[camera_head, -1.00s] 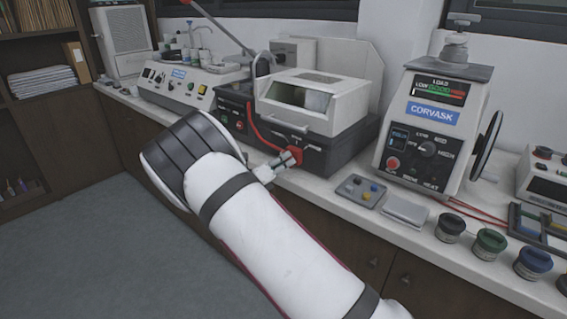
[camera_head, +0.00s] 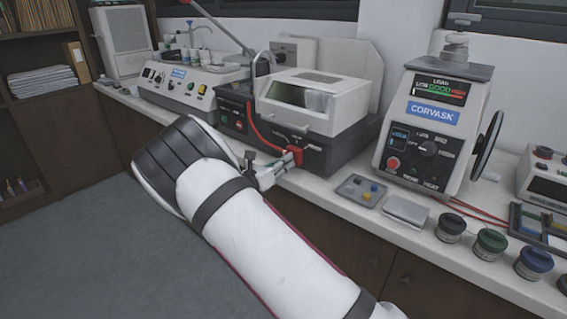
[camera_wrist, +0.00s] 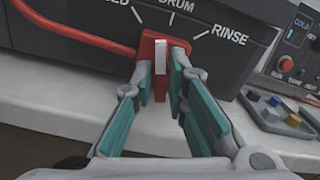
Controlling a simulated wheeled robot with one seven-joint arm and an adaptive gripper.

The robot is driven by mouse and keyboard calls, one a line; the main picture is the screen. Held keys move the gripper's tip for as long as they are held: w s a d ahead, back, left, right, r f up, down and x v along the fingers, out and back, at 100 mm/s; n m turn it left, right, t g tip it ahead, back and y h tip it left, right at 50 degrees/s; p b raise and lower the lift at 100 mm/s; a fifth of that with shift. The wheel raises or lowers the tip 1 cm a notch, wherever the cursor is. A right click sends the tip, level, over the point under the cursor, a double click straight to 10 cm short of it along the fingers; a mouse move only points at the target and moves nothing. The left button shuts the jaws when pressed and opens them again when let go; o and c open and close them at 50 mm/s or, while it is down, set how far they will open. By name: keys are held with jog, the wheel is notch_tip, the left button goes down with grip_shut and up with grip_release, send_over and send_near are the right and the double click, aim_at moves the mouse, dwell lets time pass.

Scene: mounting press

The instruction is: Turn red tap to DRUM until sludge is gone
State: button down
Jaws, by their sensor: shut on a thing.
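The red tap (camera_wrist: 160,68) is on the front of the dark machine base (camera_wrist: 230,65) in the wrist view. Its white stripe stands upright, roughly below the DRUM mark (camera_wrist: 172,18); the RINSE mark is to the right and a partly cut-off label is to the left. My gripper (camera_wrist: 165,72) is shut on the tap, one teal-padded finger on each side. In the head view my gripper (camera_head: 282,166) reaches the tap (camera_head: 295,154) at the machine's lower front. The white machine's window (camera_head: 300,97) shows a greyish interior; I cannot tell whether it holds sludge.
A red hose (camera_head: 262,135) runs along the machine's front to the tap. Several lidded jars line the counter's front edge.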

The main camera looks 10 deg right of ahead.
jog(key=shift+m, duration=1.5)
jog(key=shift+f, duration=0.1)
jog(key=c, duration=1.6)
grip_release()
jog(key=shift+o, duration=0.2)
jog(key=v, duration=1.2)
